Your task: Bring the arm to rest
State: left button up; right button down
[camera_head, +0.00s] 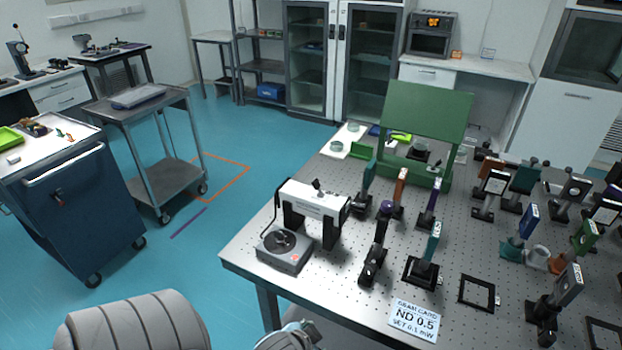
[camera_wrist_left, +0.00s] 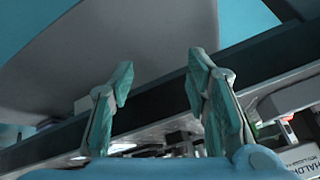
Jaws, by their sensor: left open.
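My left gripper (camera_wrist_left: 158,85) shows in the left wrist view with its two teal-padded fingers spread apart. Nothing is between the fingers. Behind them are a large smooth grey surface and a dark bar crossing at a slant. The fingers cannot be made out there. My right gripper is in neither view.
The perforated optical table (camera_head: 345,268) carries several mounted optics, a grey device with a round dial (camera_head: 285,249), a beam card (camera_head: 413,320) and a green panel (camera_head: 427,112). A grey cart (camera_head: 130,110) and a blue cabinet (camera_head: 75,210) stand left. Blue floor between is clear.

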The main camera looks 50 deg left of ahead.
pick_arm(q)
jog(key=shift+s+f, duration=0.1)
jog(key=shift+d, duration=0.1)
dwell(0.4)
jog(key=s+f+g, duration=0.1)
jog(key=s+f, duration=0.2)
jog(key=f, duration=0.5)
jog(key=s+f, duration=0.3)
jog(key=f, duration=0.6)
jog(key=s+f+g, duration=0.2)
jog(key=s+f, duration=0.4)
jog(key=s, duration=0.2)
jog(key=s+d+f+n+g+h, duration=0.1)
jog(key=s+f+g, duration=0.1)
jog(key=s+f, duration=0.4)
jog(key=s, duration=0.3)
jog(key=shift+s, duration=0.2)
